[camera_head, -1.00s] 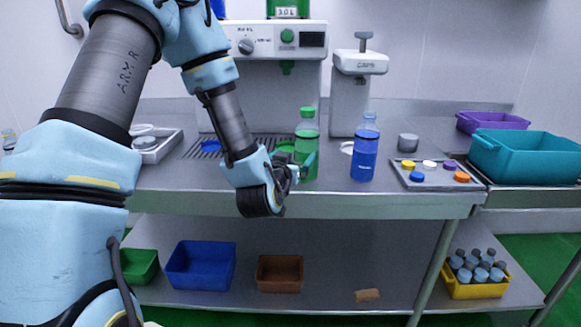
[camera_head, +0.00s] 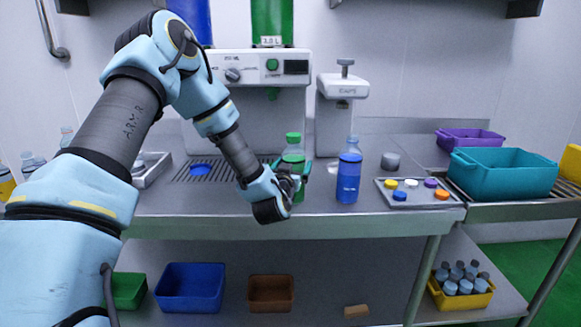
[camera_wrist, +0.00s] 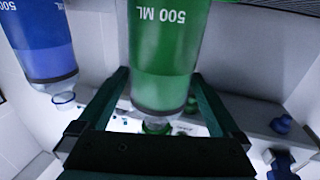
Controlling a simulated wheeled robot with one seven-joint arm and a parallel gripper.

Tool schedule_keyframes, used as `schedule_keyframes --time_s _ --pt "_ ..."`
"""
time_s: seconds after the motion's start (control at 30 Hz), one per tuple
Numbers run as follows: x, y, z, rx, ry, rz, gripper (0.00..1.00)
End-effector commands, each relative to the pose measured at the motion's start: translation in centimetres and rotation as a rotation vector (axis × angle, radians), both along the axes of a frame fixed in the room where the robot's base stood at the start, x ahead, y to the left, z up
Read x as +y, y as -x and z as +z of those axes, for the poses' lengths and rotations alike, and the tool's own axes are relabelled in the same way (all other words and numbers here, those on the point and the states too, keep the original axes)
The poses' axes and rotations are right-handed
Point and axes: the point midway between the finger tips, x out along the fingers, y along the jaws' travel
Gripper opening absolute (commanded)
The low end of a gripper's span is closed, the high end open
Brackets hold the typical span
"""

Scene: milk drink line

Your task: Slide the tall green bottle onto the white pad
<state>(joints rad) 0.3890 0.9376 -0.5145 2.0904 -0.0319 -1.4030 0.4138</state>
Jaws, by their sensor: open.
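The tall green bottle (camera_head: 293,157) stands upright near the front of the steel counter, its green cap on top. My gripper (camera_head: 296,181) is at its lower part, with one finger showing on its right side. In the wrist view, where things appear upside down, the green bottle (camera_wrist: 165,55) is between the two dark green fingers of my gripper (camera_wrist: 158,76). The jaws are open around it; whether either finger touches it I cannot tell. A small part of a white pad (camera_head: 332,167) shows behind, between the green bottle and the blue bottle.
The blue bottle (camera_head: 348,175) stands close to the right of the green bottle and also shows in the wrist view (camera_wrist: 42,40). A tray of coloured caps (camera_head: 418,193) is farther right. The dispensing machine (camera_head: 258,95) and the CAPS unit (camera_head: 340,110) stand behind.

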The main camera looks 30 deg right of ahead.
Motion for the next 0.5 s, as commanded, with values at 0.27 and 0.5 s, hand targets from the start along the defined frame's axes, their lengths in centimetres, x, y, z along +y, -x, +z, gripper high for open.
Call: schedule_keyframes --time_s 0.27,0.5 --pt "-0.24 -0.32 -0.02 -0.001 0.001 0.0 1.0" --pt "-0.22 -0.31 -0.01 -0.001 0.001 0.0 0.81"
